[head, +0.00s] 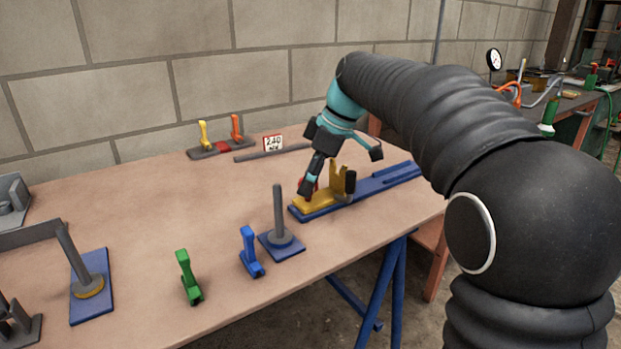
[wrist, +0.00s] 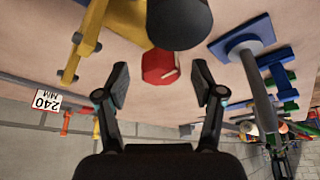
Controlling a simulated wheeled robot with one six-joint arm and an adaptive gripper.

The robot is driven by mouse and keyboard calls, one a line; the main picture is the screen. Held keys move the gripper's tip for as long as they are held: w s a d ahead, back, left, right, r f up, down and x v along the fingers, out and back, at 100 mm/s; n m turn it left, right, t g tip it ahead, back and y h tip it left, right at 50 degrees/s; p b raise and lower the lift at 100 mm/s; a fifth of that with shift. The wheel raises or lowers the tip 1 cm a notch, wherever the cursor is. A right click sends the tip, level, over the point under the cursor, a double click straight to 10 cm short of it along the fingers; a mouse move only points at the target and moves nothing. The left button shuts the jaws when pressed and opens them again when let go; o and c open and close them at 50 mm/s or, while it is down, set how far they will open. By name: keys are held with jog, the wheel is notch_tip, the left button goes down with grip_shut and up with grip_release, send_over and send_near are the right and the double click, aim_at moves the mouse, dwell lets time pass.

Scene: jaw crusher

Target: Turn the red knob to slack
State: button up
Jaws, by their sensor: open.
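The red knob (wrist: 158,66) shows in the wrist view as a faceted disc with a pale mark on its lower right. A dark cylinder (wrist: 180,22) hides its upper part. In the head view, only a little red (head: 317,186) shows beside my gripper's dark finger. The yellow fixture (head: 318,201) stands on a blue rail (head: 385,184). My gripper (wrist: 160,85) is open and empty, with one finger on each side of the knob in the wrist view. The fingers appear clear of it. I cannot read the knob's setting.
A blue post stand (head: 283,243), a blue clamp (head: 250,252) and a green clamp (head: 188,277) stand left of the fixture. A card reading 240 (head: 273,144) stands behind, near yellow and red handles (head: 220,146). The table's middle left is clear.

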jog(key=v, duration=1.1)
jog(key=shift+r, duration=0.35)
jog(key=shift+d, duration=0.15)
jog(key=s+d+f+m+t+h, duration=0.1)
jog(key=s+d+f+m, duration=0.3)
jog(key=s+f, duration=0.3)
jog(key=s+d+f+m+t+h, duration=0.2)
jog(key=s+d+f+m, duration=0.2)
jog(key=s, duration=0.7)
jog(key=s+d+f+m+t+h, duration=0.1)
jog(key=s+d+f+m, duration=0.3)
jog(key=s+f+m, duration=0.4)
notch_tip(320, 180, down, 3)
jog(key=shift+s+r+t, duration=0.1)
jog(key=shift+s+t, duration=0.3)
jog(key=shift+s, duration=0.2)
